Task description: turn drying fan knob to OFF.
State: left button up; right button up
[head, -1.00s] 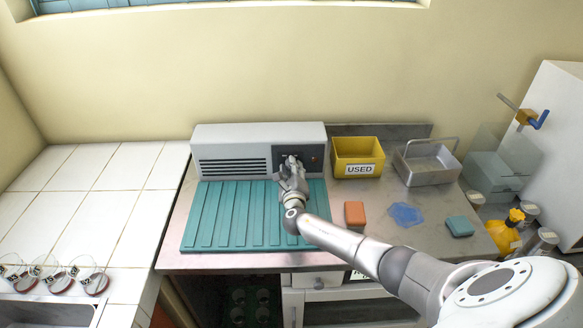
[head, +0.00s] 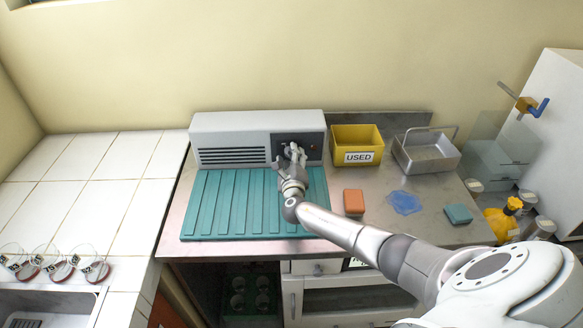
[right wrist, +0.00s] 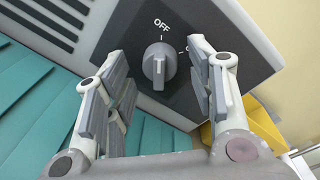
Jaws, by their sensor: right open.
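The drying fan (head: 230,125) is a light grey box with a slotted vent and a dark control panel (head: 314,140) at its right end. A second label to the right is partly hidden by a finger. The knob's exact setting is hard to read. My right gripper (right wrist: 157,56), also in the head view (head: 292,160), is open, with one finger on each side of the knob and gaps to both. My left gripper is out of view.
A teal ribbed mat (head: 225,205) lies in front of the fan. A yellow USED bin (head: 357,158) and a metal basket (head: 430,158) stand to its right. An orange sponge (head: 354,202), a blue cloth (head: 404,202) and a teal sponge (head: 458,214) lie on the counter.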

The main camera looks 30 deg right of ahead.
jog(key=v, duration=1.1)
jog(key=shift+s+a, duration=0.2)
jog(key=shift+s, duration=0.1)
